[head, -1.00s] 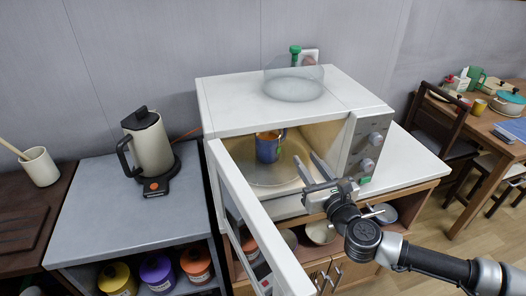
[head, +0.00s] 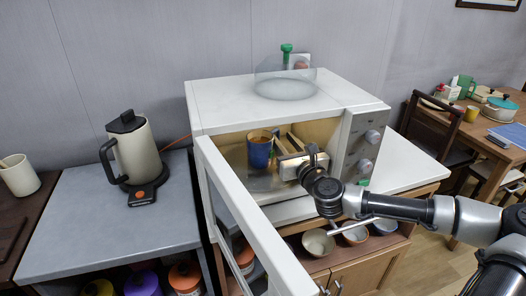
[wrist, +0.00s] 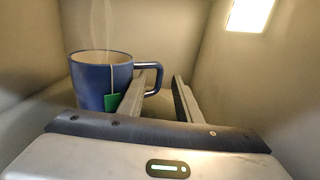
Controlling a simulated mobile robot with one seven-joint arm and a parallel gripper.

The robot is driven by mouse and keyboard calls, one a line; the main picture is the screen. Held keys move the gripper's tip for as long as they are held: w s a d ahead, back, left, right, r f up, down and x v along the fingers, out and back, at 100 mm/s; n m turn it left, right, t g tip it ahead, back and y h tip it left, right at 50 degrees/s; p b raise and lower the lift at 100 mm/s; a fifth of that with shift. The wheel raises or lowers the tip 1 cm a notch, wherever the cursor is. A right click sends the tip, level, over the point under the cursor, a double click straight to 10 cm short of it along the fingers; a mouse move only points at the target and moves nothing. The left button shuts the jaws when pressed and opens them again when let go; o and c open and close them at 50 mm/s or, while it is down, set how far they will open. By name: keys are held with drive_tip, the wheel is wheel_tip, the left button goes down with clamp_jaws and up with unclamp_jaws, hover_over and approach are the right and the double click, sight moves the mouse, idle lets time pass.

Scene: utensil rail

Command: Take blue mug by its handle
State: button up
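The blue mug (head: 259,152) stands upright inside the open microwave (head: 213,111). In the wrist view the mug (wrist: 90,84) is at the left, with a green tea tag hanging on its side and faint steam above. Its handle (wrist: 159,79) points right, towards my fingers. My gripper (head: 286,143) reaches into the microwave, right of the mug. In the wrist view my gripper (wrist: 163,78) is open, with the outer bar of the handle showing between the fingertips. The left finger overlaps the handle's opening; I cannot tell whether it is inside the loop or touching.
The microwave door (head: 245,222) hangs open at the front left. A glass cover (head: 285,84) with a green knob sits on top. A kettle (head: 134,150) stands on the grey counter at left. Bowls (head: 318,243) sit on the shelf below. The cavity walls are close around my gripper.

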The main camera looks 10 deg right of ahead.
sight(279, 134)
drive_tip(key=x, duration=0.4)
drive_tip(key=shift+w+a+f+b, duration=0.1)
drive_tip(key=shift+w+f+b, duration=0.1)
drive_tip(key=shift+w+b, duration=0.15)
drive_tip(key=shift+s, duration=0.1)
clamp_jaws()
drive_tip(key=shift+r, duration=0.1)
drive_tip(key=shift+r, duration=0.1)
